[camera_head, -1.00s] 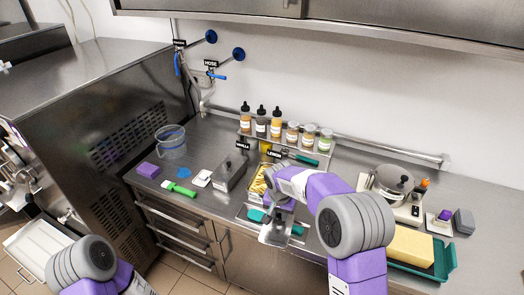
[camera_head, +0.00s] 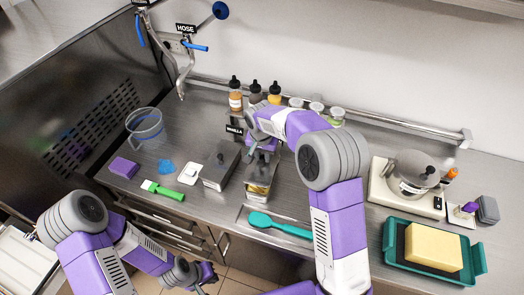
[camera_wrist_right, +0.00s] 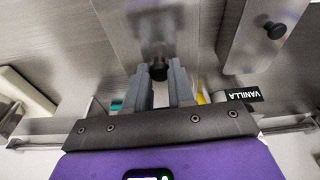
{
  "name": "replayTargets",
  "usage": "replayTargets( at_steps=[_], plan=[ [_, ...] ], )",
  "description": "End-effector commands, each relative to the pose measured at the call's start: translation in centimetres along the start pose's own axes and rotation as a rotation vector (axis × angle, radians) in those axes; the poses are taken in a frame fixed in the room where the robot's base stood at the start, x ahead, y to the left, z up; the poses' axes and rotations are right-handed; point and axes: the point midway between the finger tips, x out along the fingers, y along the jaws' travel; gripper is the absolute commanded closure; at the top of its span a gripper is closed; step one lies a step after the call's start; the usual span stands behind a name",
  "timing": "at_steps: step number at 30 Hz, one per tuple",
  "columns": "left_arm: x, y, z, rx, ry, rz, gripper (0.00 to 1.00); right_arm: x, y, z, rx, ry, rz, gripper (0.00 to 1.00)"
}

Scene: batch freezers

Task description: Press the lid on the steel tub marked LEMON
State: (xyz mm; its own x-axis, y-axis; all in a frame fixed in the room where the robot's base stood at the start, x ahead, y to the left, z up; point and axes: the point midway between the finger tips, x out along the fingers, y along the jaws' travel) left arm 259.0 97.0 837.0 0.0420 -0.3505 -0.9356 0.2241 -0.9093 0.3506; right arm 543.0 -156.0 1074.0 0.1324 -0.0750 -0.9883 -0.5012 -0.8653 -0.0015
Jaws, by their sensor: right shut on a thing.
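A steel tub (camera_head: 255,197) with yellow contents stands on the counter, right of the lidded tub marked VANILLA (camera_head: 219,168). No LEMON label is readable on it now. My right gripper (camera_head: 259,152) is above the tub's far part, shut on the black knob (camera_wrist_right: 158,72) of a steel lid (camera_wrist_right: 150,25). In the head view the lid (camera_head: 262,168) is over the tub, with yellow showing below its near edge. Whether it touches the rim I cannot tell. My left gripper (camera_head: 195,275) is low at the front, its fingers unclear.
Bottles and jars (camera_head: 275,95) stand on a rack behind the tub. A teal spatula (camera_head: 280,226) lies in front. A green scraper (camera_head: 163,190), purple block (camera_head: 124,167) and clear bucket (camera_head: 146,126) are left. A teal tray with a yellow block (camera_head: 433,247) is right.

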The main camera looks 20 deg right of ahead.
Motion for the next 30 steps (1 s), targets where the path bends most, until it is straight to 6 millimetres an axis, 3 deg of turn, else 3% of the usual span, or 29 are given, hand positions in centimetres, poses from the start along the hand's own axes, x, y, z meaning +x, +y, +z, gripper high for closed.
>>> replayTargets(
  at_steps=[15, 30],
  plan=[
    [3.3, -1.2, -0.2, 0.0, 0.001, 0.0, 1.0, 4.9, 0.0, 0.8, -0.001, -0.001, 0.001, 1.0],
    [3.5, -1.3, -0.2, 0.0, 0.001, 0.0, 1.0, 5.1, 0.0, 0.8, 0.0, 0.0, 0.0, 1.0]
  ],
)
